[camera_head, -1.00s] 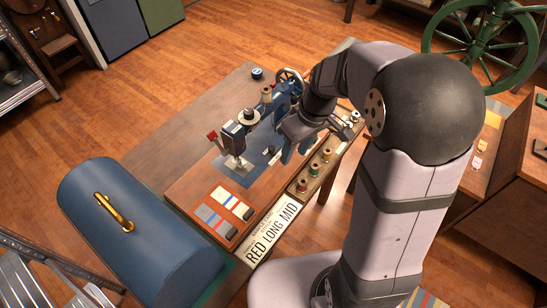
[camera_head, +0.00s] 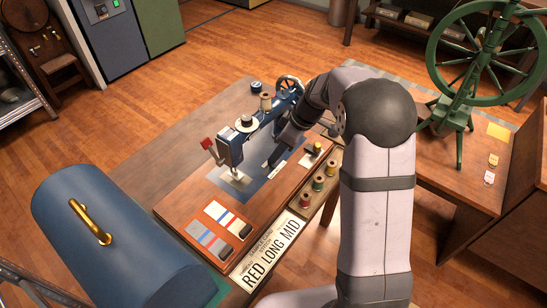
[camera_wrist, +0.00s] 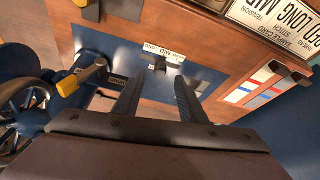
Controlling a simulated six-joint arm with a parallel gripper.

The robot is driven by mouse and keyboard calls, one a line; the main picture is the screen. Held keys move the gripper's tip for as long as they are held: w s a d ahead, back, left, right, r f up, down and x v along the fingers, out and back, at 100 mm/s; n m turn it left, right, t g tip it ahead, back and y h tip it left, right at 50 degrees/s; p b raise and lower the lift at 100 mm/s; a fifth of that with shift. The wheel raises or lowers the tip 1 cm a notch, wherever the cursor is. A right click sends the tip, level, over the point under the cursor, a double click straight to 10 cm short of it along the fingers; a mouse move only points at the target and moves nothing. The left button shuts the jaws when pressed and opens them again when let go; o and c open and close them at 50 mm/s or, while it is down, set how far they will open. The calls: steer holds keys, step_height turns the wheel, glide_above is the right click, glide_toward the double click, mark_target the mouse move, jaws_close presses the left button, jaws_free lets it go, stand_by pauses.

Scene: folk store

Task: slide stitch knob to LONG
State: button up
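The blue sewing machine (camera_head: 232,146) stands on a wooden base (camera_head: 184,202). In the wrist view a small dark knob (camera_wrist: 158,67) sits on the blue plate beside a white label (camera_wrist: 165,52) that appears to read MID and LONG. My gripper (camera_wrist: 158,92) is open, its two dark fingers apart, with the knob beyond and between the tips. I cannot tell whether they touch it. In the head view my gripper (camera_head: 272,160) is low by the machine's right side. A card (camera_head: 270,253) reads RED LONG MID.
A yellow-tipped lever (camera_wrist: 82,77) and the handwheel (camera_wrist: 22,105) are left of my fingers in the wrist view. Several thread spools (camera_head: 318,183) stand in a tray at the right. The blue cover (camera_head: 110,240) with a brass handle is at the left front.

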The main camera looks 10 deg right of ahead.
mark_target(280, 160)
steer(key=shift+p+x, duration=0.35)
steer(key=shift+x, duration=2.3)
jaws_close()
steer(key=shift+w+d+f+b, duration=0.1)
steer(key=shift+w+d+b, duration=0.5)
steer(key=shift+w+d, duration=0.45)
steer(key=shift+d, duration=0.15)
